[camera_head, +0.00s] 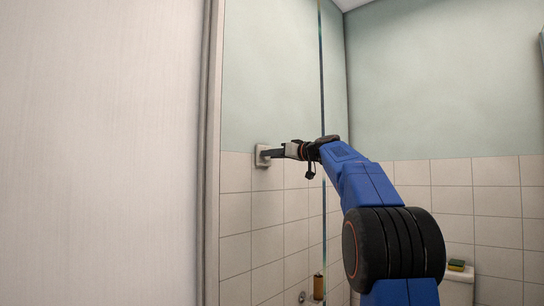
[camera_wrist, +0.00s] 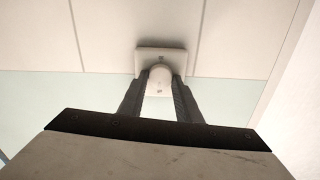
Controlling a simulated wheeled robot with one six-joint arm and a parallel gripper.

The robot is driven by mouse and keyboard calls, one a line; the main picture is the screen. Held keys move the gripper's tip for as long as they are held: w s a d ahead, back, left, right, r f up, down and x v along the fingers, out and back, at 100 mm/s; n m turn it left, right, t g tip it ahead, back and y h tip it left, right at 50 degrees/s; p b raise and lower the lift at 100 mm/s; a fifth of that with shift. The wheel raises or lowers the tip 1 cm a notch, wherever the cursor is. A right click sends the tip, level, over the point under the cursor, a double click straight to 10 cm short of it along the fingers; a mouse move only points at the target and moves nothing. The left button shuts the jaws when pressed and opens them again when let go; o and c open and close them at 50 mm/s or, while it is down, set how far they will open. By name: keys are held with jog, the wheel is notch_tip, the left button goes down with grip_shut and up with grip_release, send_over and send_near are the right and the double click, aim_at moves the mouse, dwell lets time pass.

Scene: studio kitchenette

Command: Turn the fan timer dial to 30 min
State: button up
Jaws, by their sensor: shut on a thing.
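The fan timer dial (camera_wrist: 160,76) is a round white knob on a pale square wall plate (camera_wrist: 146,54). The plate is fixed to the wall at the top edge of the tiles, and it also shows in the head view (camera_head: 261,156). My gripper (camera_wrist: 160,84) is at the dial, with one dark finger on each side of it, shut on it. In the head view my gripper (camera_head: 274,153) reaches the plate from the right. Small dark marks show on the plate and dial, too small to read. The dial's setting cannot be told.
A large pale panel (camera_head: 100,150) fills the left, close to the wall plate. A thin vertical edge (camera_head: 322,80) runs beside my wrist. A yellow and green sponge (camera_head: 456,265) lies on a white ledge (camera_head: 459,274) at lower right. A brown bottle (camera_head: 318,286) stands low down.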

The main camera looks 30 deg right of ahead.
jog(key=m, duration=2.6)
jog(key=shift+d+f, duration=0.15)
jog(key=shift+f, duration=0.25)
jog(key=shift+o, duration=0.2)
jog(key=m, duration=0.4)
jog(key=shift+f, duration=0.1)
jog(key=shift+m, duration=2.2)
jog(key=shift+c, duration=0.2)
jog(key=o, duration=1)
